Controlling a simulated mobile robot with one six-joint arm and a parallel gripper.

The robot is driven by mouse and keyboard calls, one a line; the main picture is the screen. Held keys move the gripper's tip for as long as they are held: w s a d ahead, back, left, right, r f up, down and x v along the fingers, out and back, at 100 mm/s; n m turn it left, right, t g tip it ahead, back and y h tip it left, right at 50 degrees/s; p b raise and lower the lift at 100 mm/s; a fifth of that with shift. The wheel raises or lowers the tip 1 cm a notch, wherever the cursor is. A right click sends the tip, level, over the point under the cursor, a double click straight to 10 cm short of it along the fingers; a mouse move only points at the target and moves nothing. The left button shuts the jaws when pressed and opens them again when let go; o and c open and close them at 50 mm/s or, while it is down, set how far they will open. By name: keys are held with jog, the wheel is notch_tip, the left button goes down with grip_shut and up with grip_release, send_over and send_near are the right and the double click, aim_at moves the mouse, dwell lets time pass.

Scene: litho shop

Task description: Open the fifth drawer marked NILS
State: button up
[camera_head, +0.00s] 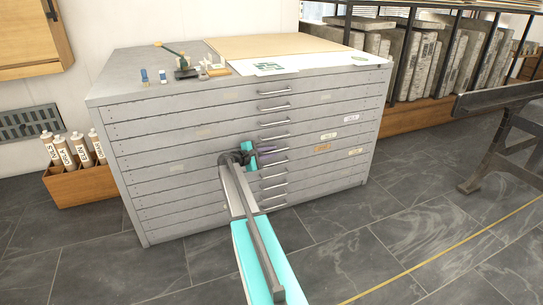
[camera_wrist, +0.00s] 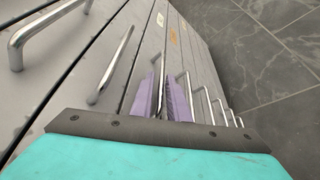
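A grey flat-file cabinet (camera_head: 165,125) has a stack of shallow drawers with silver bar handles. All its drawers look closed. Small label cards, some white (camera_head: 351,118) and one orange (camera_head: 321,148), sit on the right of several drawer fronts; I cannot read NILS on any. My gripper (camera_head: 267,155) is at the handle column, around the fifth handle from the top. In the wrist view its two purple fingers (camera_wrist: 161,96) lie on either side of one bar handle (camera_wrist: 160,78). The gap is narrow; I cannot tell whether they press on the bar.
Paper sheets (camera_head: 268,66) and small tools (camera_head: 187,70) lie on the cabinet top. A wooden crate of labelled tubes (camera_head: 84,186) stands at left. A rack of stone slabs (camera_head: 420,65) and a dark metal stand (camera_head: 500,140) are at right. The tiled floor in front is clear.

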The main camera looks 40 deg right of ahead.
jog(key=shift+d+f, duration=0.15)
jog(key=shift+d, duration=0.45)
jog(key=shift+c, duration=0.2)
grip_shut()
jog(key=shift+w, duration=0.1)
dwell(0.8)
jog(key=shift+a, duration=0.15)
